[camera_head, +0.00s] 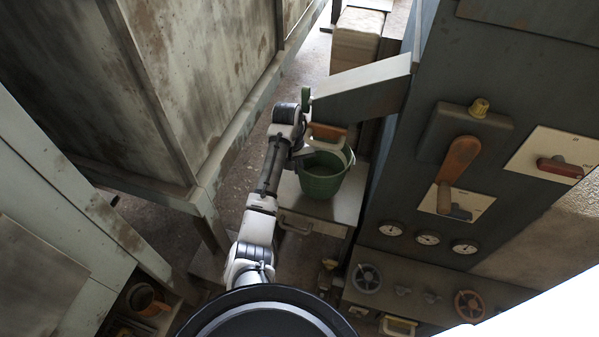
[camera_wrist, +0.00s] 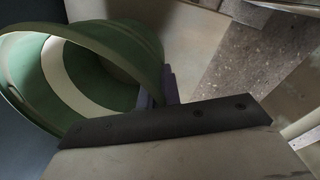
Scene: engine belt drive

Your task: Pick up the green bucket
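The green bucket (camera_head: 322,182) stands upright on a small light-topped cabinet (camera_head: 346,203) in the middle of the head view. A pale curved band, perhaps its handle, shows at its right side. In the wrist view the open bucket (camera_wrist: 100,62) fills the left, with a pale band inside. My gripper (camera_head: 306,156) is at the bucket's upper left rim. In the wrist view my dark fingertips (camera_wrist: 159,92) are at the near end of the rim, seemingly one on each side of it. I cannot tell whether they press on it.
A grey metal ledge (camera_head: 362,88) juts out just above the bucket. A dark control panel (camera_head: 440,215) with gauges and levers stands close on the right. A large stained metal casing (camera_head: 200,80) is at the left of my arm. Bare floor shows between them.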

